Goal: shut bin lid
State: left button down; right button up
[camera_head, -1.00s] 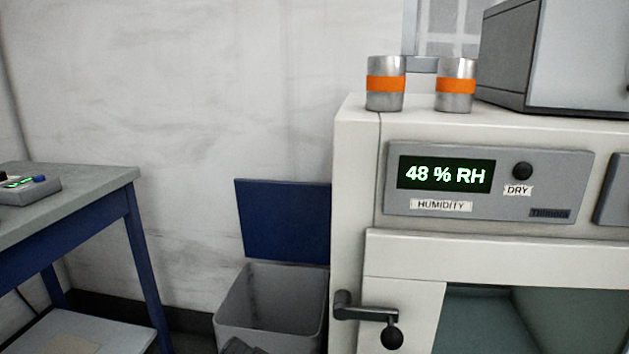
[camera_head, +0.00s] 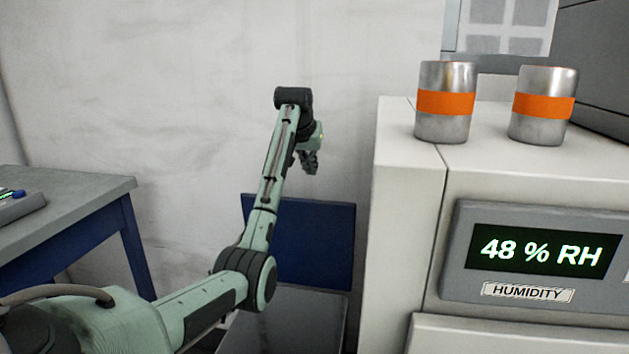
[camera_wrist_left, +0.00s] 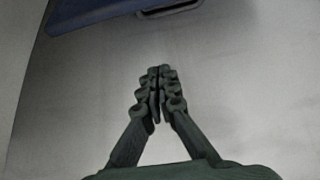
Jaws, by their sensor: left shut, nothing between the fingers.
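The grey bin (camera_head: 308,325) stands on the floor between the blue table and the white cabinet, partly hidden behind my left arm. Its blue lid (camera_head: 318,245) stands open and upright at the back of the bin, against the wall side. My left gripper (camera_head: 311,165) is above the lid's top edge, apart from it, with its fingers shut and empty. In the left wrist view the shut fingers (camera_wrist_left: 158,75) point over a plain grey surface, with a blue panel edge (camera_wrist_left: 110,10), likely the lid, at the top left. My right gripper is out of view.
The white cabinet (camera_head: 405,200) stands close on the right, with two orange-banded metal cans (camera_head: 446,103) on top and a humidity display (camera_head: 541,252). A blue-framed table (camera_head: 75,225) is at the left. The bare wall (camera_head: 180,100) is behind.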

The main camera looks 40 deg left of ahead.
pick_arm(q)
jog(key=x, duration=0.8)
jog(key=shift+f, duration=0.75)
jog(key=shift+s+d+f+p, duration=0.25)
jog(key=shift+s+d, duration=0.2)
jog(key=shift+s, duration=0.3)
jog(key=shift+s+d+f+p, duration=0.2)
jog(key=shift+s+d, duration=0.25)
jog(key=shift+s, duration=0.35)
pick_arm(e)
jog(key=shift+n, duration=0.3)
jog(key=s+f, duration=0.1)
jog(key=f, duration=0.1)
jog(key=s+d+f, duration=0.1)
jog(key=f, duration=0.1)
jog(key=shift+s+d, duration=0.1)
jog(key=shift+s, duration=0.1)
pick_arm(q)
jog(key=shift+f, duration=0.1)
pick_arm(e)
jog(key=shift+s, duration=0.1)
